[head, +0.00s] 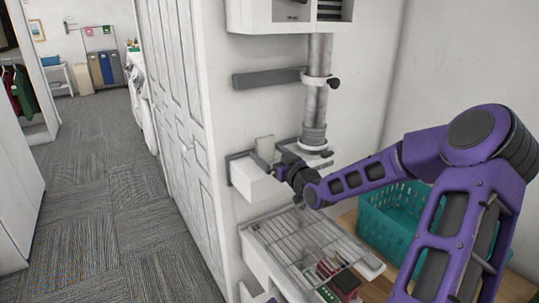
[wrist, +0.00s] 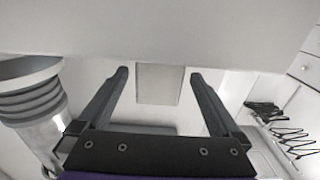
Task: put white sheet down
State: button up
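A small pale upright sheet (head: 264,148) stands by the wall above a small white wall shelf (head: 256,185), close to my gripper (head: 266,166). In the wrist view, a pale rectangle that looks like this sheet (wrist: 160,83) shows between the fingers of my gripper (wrist: 159,73). There is a gap on each side of it, so the fingers look open and not closed on it. What the sheet's lower edge rests on is hard to tell.
A grey pipe (head: 315,100) stands just right of the gripper. Below are a wire rack (head: 305,246) and a teal basket (head: 385,225). A dark wall bar (head: 268,78) is above. The carpeted floor (head: 95,190) at left is clear; hangers (wrist: 285,135) show at right in the wrist view.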

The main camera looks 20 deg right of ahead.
jog(key=shift+r+p, duration=0.3)
jog(key=s+d+p, duration=0.1)
jog(key=s+d, duration=0.1)
jog(key=s, duration=1)
jog(key=shift+d+f, duration=0.15)
jog(key=shift+w, duration=0.1)
